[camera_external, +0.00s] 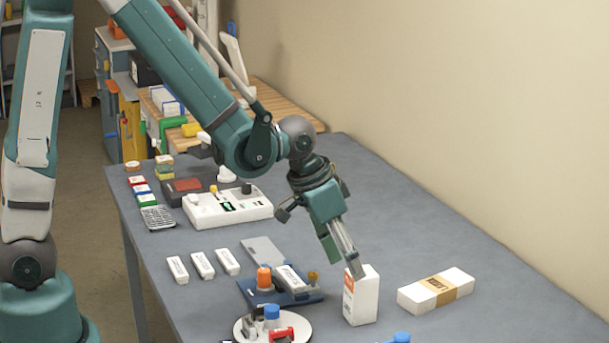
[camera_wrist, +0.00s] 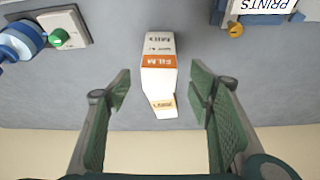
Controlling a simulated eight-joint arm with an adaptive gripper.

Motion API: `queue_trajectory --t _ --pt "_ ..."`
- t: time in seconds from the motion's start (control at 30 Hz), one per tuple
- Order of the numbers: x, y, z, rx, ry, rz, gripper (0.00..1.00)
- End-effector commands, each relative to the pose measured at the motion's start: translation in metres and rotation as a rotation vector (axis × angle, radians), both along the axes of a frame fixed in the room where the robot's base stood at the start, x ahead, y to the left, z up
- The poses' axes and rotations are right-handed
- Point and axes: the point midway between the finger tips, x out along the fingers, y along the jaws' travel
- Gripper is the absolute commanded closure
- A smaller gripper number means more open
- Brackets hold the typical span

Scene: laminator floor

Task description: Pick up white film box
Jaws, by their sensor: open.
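The white film box (camera_external: 361,300) stands upright on the grey table, with an orange label on its left side. In the wrist view the film box (camera_wrist: 160,48) shows an orange FILM band and lies in line with the gap between the fingers. My gripper (camera_external: 344,257) is open, tilted down over the box's upper left. One fingertip overlaps the box's top edge in the external view; I cannot tell if they touch. In the wrist view the gripper (camera_wrist: 160,92) has its green fingers on either side of the gap, and neither is closed on the box.
A white carton with a tan band (camera_external: 436,291) lies right of the film box. A blue fixture with an orange knob (camera_external: 264,278) and a round white plate (camera_external: 303,333) are to the left. Several small white boxes (camera_external: 202,264) lie farther left. The table's back right is clear.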

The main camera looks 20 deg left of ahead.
Motion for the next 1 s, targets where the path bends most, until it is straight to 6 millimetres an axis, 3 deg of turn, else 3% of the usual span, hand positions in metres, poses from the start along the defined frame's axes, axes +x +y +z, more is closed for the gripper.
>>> queue_trajectory --t 0.2,0.67,1.0 --pt "0.000 0.000 -0.016 0.000 0.000 0.000 0.48" --pt "0.001 0.000 -0.018 0.000 0.000 0.000 0.48" --pt "0.005 -0.006 -0.035 0.000 0.000 0.000 0.48"
